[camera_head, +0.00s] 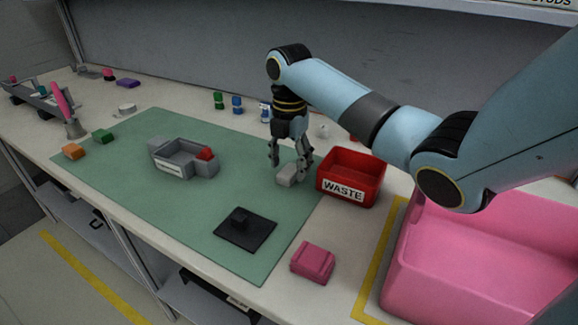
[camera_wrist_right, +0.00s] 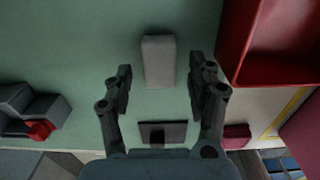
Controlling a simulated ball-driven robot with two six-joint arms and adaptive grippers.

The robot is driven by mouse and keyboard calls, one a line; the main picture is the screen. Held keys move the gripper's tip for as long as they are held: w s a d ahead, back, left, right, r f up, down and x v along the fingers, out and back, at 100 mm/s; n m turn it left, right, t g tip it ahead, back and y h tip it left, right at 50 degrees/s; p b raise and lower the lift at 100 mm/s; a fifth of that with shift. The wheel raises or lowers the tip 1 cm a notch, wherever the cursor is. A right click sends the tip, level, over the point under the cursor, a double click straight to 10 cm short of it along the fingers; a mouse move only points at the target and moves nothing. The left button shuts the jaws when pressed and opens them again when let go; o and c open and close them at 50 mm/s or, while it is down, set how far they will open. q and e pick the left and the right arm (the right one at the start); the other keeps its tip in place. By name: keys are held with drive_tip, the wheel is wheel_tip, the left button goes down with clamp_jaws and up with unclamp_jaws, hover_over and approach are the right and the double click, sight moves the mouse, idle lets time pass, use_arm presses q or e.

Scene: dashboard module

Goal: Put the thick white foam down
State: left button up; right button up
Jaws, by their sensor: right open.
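The thick white foam (camera_head: 287,174) is a small pale block lying on the green mat (camera_head: 130,185), left of the red waste bin. My right gripper (camera_head: 290,164) is open just above it, with the fingers pointing down. In the right wrist view the foam (camera_wrist_right: 158,62) appears as a pale grey block lying ahead of and between the spread fingers of the right gripper (camera_wrist_right: 160,82). No finger visibly touches it. My left gripper is not in view.
The red waste bin (camera_head: 350,178) stands close right of the foam. A grey module housing (camera_head: 184,158) and a black plate (camera_head: 246,229) lie on the mat. A pink block (camera_head: 313,262) and a large pink bin (camera_head: 470,265) are at the right.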

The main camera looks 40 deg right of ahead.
sight(289, 171)
wheel_tip(289, 171, up, 11)
drive_tip(key=shift+p, duration=0.45)
drive_tip(key=shift+f, duration=0.1)
